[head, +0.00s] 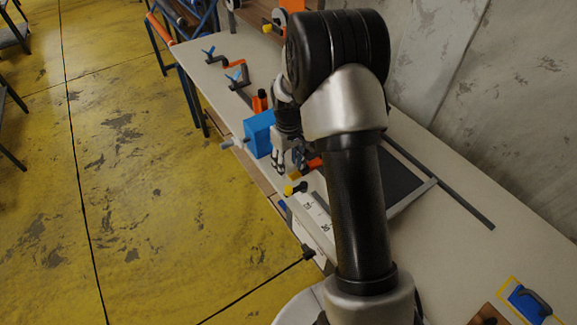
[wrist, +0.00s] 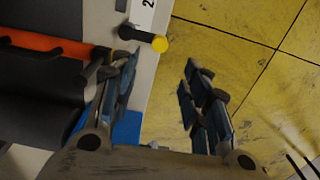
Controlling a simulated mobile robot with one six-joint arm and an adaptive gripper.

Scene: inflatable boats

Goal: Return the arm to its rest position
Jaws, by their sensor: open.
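My gripper (head: 280,168) points down over the front part of the long workbench (head: 530,238) in the head view. In the wrist view my gripper (wrist: 163,85) has its two fingers spread wide apart, with nothing between them but the yellow floor and the bench edge. My arm is stretched forward over the bench and hides part of it.
A blue block (head: 258,133) stands close beside my gripper. A yellow-ended black knob (head: 295,188) lies near it and shows in the wrist view (wrist: 146,38). Clamps (head: 238,75) lie further back. A concrete wall (head: 500,80) borders the right; the yellow floor (head: 130,200) is open.

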